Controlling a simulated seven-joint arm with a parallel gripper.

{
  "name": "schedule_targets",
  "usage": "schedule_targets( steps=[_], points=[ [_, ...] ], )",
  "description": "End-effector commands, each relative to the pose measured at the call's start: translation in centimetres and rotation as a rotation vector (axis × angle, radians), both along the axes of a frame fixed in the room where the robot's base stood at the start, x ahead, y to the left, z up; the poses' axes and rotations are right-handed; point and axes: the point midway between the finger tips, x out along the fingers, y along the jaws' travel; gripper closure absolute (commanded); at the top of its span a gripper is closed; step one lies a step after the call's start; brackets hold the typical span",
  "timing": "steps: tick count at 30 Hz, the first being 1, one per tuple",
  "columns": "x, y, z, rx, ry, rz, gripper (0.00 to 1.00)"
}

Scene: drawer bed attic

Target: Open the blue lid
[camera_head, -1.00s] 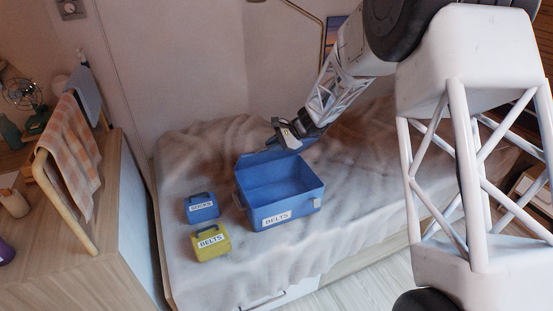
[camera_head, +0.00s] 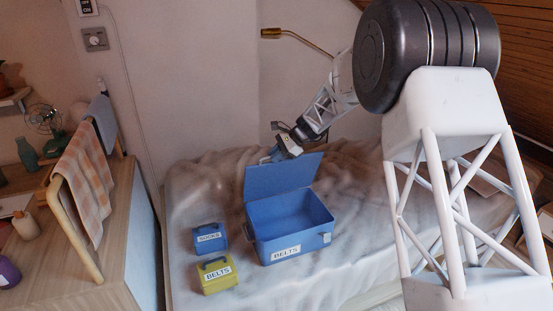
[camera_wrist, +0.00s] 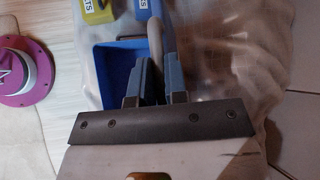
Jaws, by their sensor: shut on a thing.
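The large blue box (camera_head: 290,240) labelled BELTS stands on the bed. Its blue lid (camera_head: 282,175) is raised at the rear edge with its broad face visible, and the box looks empty. My gripper (camera_head: 268,158) is at the lid's upper left, beyond it, shut on a handle there that is partly hidden. In the wrist view, my gripper's fingers (camera_wrist: 160,80) close around a curved grey handle (camera_wrist: 154,35), with the blue box (camera_wrist: 112,65) to the left. The lid is hard to make out in that view.
A small blue SOCKS box (camera_head: 209,238) and a small yellow BELTS box (camera_head: 216,275) stand left of the large box. A cabinet (camera_head: 85,235) with a towel rack (camera_head: 75,225) is at the left. The bed right of the box (camera_head: 360,215) is clear.

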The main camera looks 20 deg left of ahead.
Motion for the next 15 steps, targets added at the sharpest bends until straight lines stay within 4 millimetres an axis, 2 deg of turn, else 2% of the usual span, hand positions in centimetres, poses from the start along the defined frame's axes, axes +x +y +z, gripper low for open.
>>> schedule_targets(
  steps=[8, 9, 13, 15],
  points=[
    [0.0, 0.03, -0.02, 0.0, -0.001, 0.001, 1.0],
    [0.0, 0.03, -0.02, 0.0, -0.001, 0.001, 0.84],
    [0.0, 0.02, -0.01, 0.0, -0.001, 0.001, 0.64],
    [0.0, 0.03, -0.02, 0.0, -0.001, 0.001, 0.61]
  ],
)
